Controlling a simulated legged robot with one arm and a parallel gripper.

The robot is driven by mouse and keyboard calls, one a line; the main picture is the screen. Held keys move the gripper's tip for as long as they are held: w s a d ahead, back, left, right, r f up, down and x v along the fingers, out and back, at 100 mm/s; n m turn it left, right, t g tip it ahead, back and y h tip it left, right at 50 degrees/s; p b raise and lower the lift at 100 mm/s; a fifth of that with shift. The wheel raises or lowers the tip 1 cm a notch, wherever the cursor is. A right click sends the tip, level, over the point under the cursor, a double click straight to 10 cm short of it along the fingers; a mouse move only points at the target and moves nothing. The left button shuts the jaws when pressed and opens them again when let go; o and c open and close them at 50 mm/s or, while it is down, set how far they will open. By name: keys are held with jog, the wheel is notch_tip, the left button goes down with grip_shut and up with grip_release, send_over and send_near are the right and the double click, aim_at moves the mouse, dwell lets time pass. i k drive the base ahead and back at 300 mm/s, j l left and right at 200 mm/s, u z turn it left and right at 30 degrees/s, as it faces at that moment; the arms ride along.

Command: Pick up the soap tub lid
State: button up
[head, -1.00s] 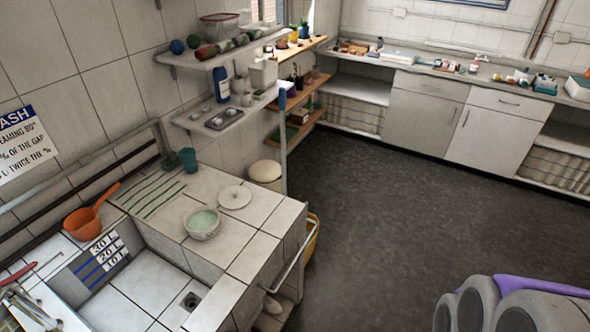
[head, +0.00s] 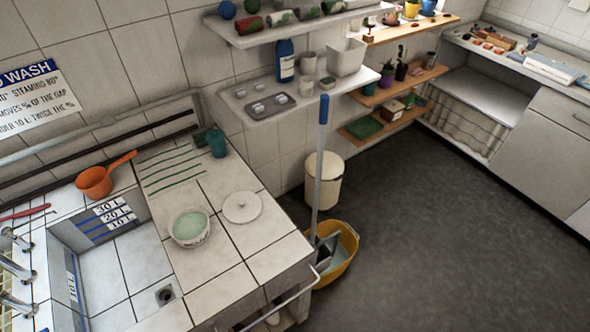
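The soap tub lid (head: 242,207) is a round, pale disc with a small knob in its middle. It lies flat on the tiled counter (head: 205,268), to the right of the soap tub. The soap tub (head: 189,229) is a white bowl with pale green contents and dark marks on its side. It stands open, close to the lid but apart from it. My gripper is not in view.
The sink basin (head: 128,262) is left of the tub, with an orange dipper (head: 98,181) behind it. A teal cup (head: 217,143) stands at the counter's back. A yellow mop bucket (head: 343,254) with an upright mop (head: 320,150) stands right of the counter. Dark floor (head: 430,240) is clear.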

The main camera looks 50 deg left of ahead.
aim_at(242, 208)
jog(key=i+u, duration=0.6)
jog(key=u, duration=0.2)
jog(key=i+u, duration=0.25)
jog(key=u, duration=0.15)
jog(key=i+l+u, duration=0.25)
jog(key=u, duration=0.15)
jog(key=i+u, duration=0.1)
jog(key=u, duration=0.3)
jog(key=i+u, duration=0.15)
jog(key=u, duration=0.25)
jog(key=i+u, duration=0.1)
jog(key=u, duration=0.35)
jog(key=i+l+u, duration=0.1)
jog(key=u, duration=0.3)
jog(key=i+l+u, duration=0.1)
jog(key=u, duration=0.3)
